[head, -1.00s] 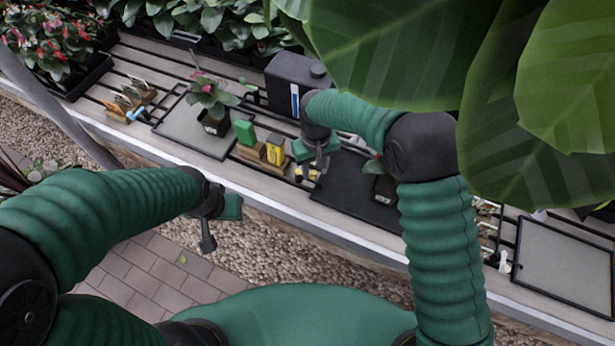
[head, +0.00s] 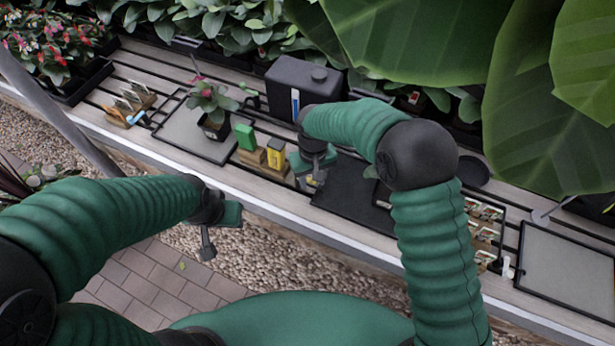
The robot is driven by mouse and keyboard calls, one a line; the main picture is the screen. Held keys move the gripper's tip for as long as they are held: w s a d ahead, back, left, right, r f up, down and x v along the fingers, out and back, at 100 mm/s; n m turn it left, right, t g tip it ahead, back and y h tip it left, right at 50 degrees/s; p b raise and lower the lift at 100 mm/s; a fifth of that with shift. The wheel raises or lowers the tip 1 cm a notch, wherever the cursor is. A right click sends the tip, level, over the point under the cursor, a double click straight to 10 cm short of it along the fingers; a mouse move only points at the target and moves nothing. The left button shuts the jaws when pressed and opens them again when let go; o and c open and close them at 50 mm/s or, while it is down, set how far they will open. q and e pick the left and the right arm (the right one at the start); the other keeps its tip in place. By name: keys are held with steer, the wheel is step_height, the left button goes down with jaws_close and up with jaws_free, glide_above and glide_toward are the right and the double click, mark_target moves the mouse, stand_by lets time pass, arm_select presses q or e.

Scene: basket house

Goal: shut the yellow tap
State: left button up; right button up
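A small yellow part (head: 312,181), which may be the yellow tap, shows just under my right gripper (head: 314,173). The gripper covers most of it, so its handle position is hidden. The black tank (head: 338,82) with a blue and white strip stands behind my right wrist. My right gripper points down over the bench beside the black mat; I cannot tell whether its fingers are apart or closed on the yellow part. My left gripper (head: 218,232) hangs in front of the bench edge with its fingers apart and nothing between them.
A yellow box (head: 276,153) and a green box (head: 245,137) stand left of my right gripper. A potted plant (head: 213,104) stands on a grey tray (head: 185,133). A black mat (head: 348,196) lies to the right. Large leaves (head: 420,45) overhang the upper right.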

steer(key=shift+s+a, duration=0.2)
steer(key=shift+a, duration=0.3)
steer(key=shift+s+a, duration=0.2)
steer(key=shift+a, duration=0.25)
steer(key=shift+s+a, duration=0.2)
steer(key=shift+a, duration=0.35)
steer(key=shift+s+a, duration=0.2)
steer(key=shift+a, duration=0.35)
steer(key=shift+s+a, duration=0.2)
steer(key=shift+a, duration=0.3)
steer(key=shift+s+a, duration=0.2)
steer(key=shift+a, duration=0.25)
steer(key=shift+w+d+r+p, duration=0.1)
steer(key=shift+d+p, duration=0.15)
steer(key=shift+p, duration=0.3)
steer(key=shift+r, duration=0.15)
step_height(320, 180, up, 7)
steer(key=p, duration=0.5)
steer(key=shift+f+p, duration=0.2)
steer(key=shift+p, duration=0.15)
